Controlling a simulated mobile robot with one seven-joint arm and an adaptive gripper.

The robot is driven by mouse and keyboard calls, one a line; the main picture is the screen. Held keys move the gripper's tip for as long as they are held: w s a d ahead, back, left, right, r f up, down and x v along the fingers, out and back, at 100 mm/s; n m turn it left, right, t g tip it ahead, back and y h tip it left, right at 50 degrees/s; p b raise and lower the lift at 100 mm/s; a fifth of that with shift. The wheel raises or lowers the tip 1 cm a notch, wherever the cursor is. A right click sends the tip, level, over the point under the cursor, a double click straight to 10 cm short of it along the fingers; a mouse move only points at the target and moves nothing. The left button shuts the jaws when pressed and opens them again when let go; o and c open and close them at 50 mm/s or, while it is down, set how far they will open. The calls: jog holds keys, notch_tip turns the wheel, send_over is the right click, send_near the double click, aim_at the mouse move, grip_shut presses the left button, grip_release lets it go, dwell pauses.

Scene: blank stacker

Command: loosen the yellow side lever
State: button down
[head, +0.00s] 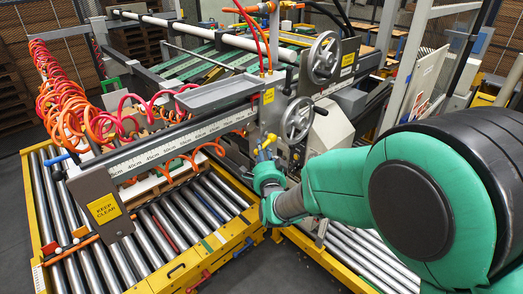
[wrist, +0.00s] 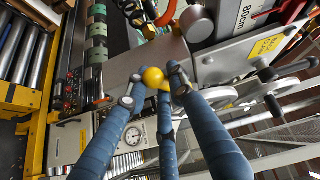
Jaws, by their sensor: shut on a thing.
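Two handwheels (head: 297,120) and a ruled crossbar (head: 180,146) are close to my gripper. Roller conveyors (head: 170,232) in yellow frames lie below. Orange coiled hoses (head: 62,105) hang at the left. A dial gauge (wrist: 136,136) shows in the wrist view.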

jog(key=shift+r, duration=0.1)
jog(key=shift+a+r+m+g, duration=0.1)
jog(key=shift+r+m+g, duration=0.2)
jog(key=shift+m+g, duration=0.15)
jog(key=c, duration=1.5)
grip_release()
jog(key=shift+s, duration=0.15)
jog(key=s, duration=0.4)
jog(key=s+d, duration=0.1)
jog(key=s, duration=0.2)
jog(key=s+d, duration=0.1)
jog(key=s, duration=0.3)
jog(key=shift+s+d+r, duration=0.1)
jog(key=shift+s+r, duration=0.2)
jog(key=shift+r, duration=0.1)
